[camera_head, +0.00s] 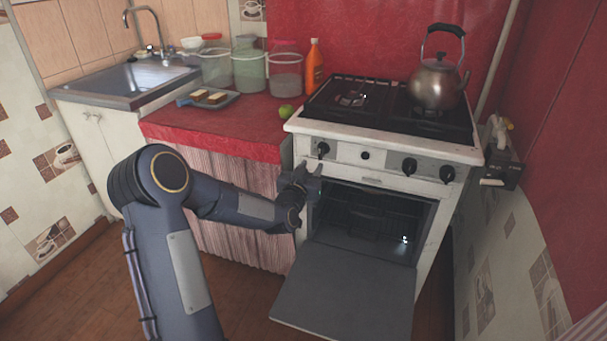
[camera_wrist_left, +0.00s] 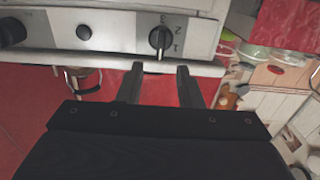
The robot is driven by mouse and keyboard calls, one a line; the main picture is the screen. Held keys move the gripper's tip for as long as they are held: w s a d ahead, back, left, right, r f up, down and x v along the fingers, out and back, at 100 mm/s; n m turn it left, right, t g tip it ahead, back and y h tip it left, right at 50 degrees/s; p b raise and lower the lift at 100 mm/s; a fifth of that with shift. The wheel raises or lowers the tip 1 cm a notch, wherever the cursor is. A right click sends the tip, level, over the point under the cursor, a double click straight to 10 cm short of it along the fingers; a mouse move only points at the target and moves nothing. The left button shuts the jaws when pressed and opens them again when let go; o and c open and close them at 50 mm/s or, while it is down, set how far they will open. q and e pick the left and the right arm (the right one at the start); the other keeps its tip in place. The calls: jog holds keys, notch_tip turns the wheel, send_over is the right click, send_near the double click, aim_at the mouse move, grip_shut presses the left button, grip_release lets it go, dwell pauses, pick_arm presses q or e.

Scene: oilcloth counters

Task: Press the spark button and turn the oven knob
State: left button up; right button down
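The white stove (camera_head: 385,143) has a front panel with a small black round button (camera_head: 365,155), which I take as the spark button. A black knob (camera_head: 322,149) is left of it, and two more knobs (camera_head: 410,166) (camera_head: 447,174) are to its right. My left gripper (camera_head: 308,172) is just below and left of the left knob, apart from it. In the left wrist view, turned upside down, the left knob (camera_wrist_left: 160,38) has numbers beside it and the button (camera_wrist_left: 84,32) is left of it. The gripper (camera_wrist_left: 160,73) is open, with nothing between its fingers.
The oven door (camera_head: 345,295) hangs open below the panel. A kettle (camera_head: 437,83) stands on the right of the hob. The red counter (camera_head: 225,130) at left holds jars (camera_head: 250,68), a bottle (camera_head: 314,68) and a tray (camera_head: 208,103). The right wall is close to the stove.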

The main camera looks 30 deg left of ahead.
aim_at(320, 154)
pick_arm(q)
jog(key=x, duration=0.7)
jog(key=shift+w+a, duration=0.15)
jog(key=shift+w, duration=0.25)
jog(key=shift+c, duration=0.4)
grip_shut()
